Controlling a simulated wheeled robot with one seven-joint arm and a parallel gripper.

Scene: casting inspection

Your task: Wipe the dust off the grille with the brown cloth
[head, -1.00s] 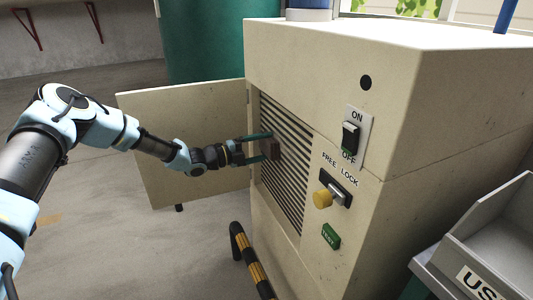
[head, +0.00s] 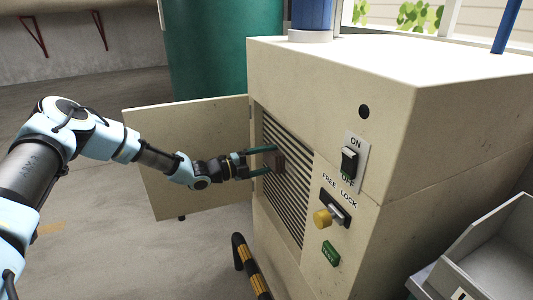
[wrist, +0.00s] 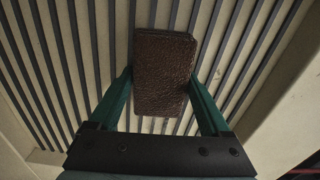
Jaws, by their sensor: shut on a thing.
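The grille (head: 287,205) is a panel of dark slots set in the side of the beige cabinet. It also fills most of the wrist view (wrist: 83,50). My gripper (head: 270,162) has green fingers and is shut on the brown cloth (head: 279,164), a small folded brown pad. In the wrist view the cloth (wrist: 165,72) sits between the fingertips and against or very close to the slats. Whether it touches them I cannot tell. I cannot make out dust clearly on the slats.
The cabinet door (head: 190,190) stands open to the left, behind my arm. A black-and-yellow rail (head: 251,267) stands below; a grey bin (head: 485,265) is at lower right.

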